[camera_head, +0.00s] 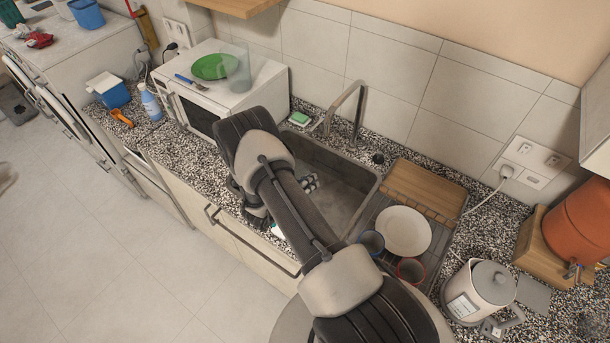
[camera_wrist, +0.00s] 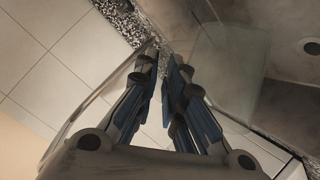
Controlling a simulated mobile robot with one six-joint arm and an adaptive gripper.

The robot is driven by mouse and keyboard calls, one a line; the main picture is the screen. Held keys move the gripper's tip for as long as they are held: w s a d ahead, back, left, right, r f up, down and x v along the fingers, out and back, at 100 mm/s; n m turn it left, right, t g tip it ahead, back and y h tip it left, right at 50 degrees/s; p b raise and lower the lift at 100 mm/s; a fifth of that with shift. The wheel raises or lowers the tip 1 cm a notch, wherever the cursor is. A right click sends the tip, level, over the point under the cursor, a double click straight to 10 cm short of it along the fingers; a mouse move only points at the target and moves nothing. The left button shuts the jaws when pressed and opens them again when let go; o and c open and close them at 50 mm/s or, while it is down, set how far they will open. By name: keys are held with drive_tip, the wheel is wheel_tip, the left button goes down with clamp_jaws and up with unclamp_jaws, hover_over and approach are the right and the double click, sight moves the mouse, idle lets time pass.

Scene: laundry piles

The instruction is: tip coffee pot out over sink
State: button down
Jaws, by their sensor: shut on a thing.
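My gripper (camera_wrist: 164,65) shows in the wrist view with its two blue-padded fingers close together. They are shut on a dark part at the top middle, which looks like the coffee pot's handle. A clear, glass-like surface (camera_wrist: 235,55), seemingly the coffee pot, spreads to the right of the fingertips. Its outline and contents are hard to make out. In the head view my arm hides most of the gripper and the pot. The grey metal sink (camera_head: 365,180) lies under and right of my wrist. Its round drain (camera_wrist: 312,47) shows at the right of the wrist view.
A curved faucet (camera_head: 357,100) stands behind the sink. A drying rack with a white plate (camera_head: 404,232) and two cups is to its right, then a kettle (camera_head: 482,290). A microwave (camera_head: 225,90) bearing a green plate and clear glass stands left.

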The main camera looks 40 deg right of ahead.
drive_tip(key=s+d+f+m+t, duration=0.2)
drive_tip(key=s+d+m+t, duration=0.1)
drive_tip(key=s, duration=0.7)
drive_tip(key=shift+d+m+t+y, duration=0.3)
drive_tip(key=shift+m+y, duration=0.1)
drive_tip(key=shift+m, duration=0.3)
drive_tip(key=shift+s, duration=0.1)
